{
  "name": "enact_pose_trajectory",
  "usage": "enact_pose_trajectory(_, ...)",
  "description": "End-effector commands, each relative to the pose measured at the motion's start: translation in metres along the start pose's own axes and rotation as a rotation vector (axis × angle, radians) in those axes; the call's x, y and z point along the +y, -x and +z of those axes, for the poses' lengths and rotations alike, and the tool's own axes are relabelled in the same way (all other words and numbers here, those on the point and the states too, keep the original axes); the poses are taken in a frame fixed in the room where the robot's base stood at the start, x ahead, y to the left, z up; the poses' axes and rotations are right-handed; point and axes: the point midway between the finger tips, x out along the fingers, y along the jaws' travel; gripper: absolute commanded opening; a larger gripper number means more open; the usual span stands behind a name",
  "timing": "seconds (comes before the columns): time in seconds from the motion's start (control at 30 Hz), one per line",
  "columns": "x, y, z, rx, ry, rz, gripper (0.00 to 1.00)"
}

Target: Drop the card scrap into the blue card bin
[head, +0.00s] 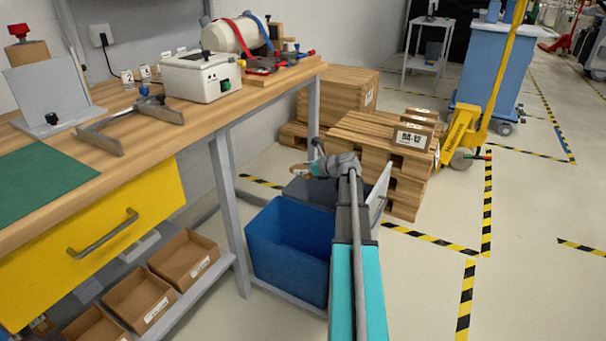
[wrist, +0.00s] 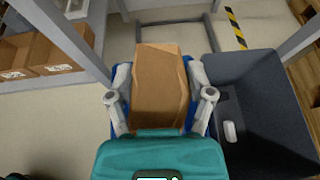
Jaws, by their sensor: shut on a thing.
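The brown card scrap (wrist: 158,85) is held between the two fingers of my gripper (wrist: 160,95) in the wrist view. The blue card bin (head: 285,255) stands on the floor by the workbench leg, open at the top. In the wrist view the scrap covers most of the bin, and blue edges of the bin (wrist: 122,77) show on both sides. My gripper and the scrap are above the bin's opening area; the exact height is unclear.
A dark grey bin (wrist: 262,105) stands directly right of the blue bin in the wrist view. The workbench (head: 190,125) and a lower shelf with cardboard trays (head: 185,258) are on the left. Wooden pallets (head: 375,140) stand behind.

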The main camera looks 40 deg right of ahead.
Motion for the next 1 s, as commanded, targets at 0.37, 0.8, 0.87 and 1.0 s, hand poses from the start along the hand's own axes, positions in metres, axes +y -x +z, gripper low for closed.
enact_pose_trajectory(0.37, -0.001, 0.0, -0.001, 0.0, 0.0, -0.001, 0.47)
enact_pose_trajectory(0.8, -0.001, -0.007, -0.02, 0.0, 0.0, -0.001, 0.47)
enact_pose_trajectory(0.87, -0.001, -0.009, -0.025, 0.0, 0.0, -0.001, 0.47)
enact_pose_trajectory(1.0, -0.001, -0.014, -0.036, 0.0, 0.0, -0.001, 0.47)
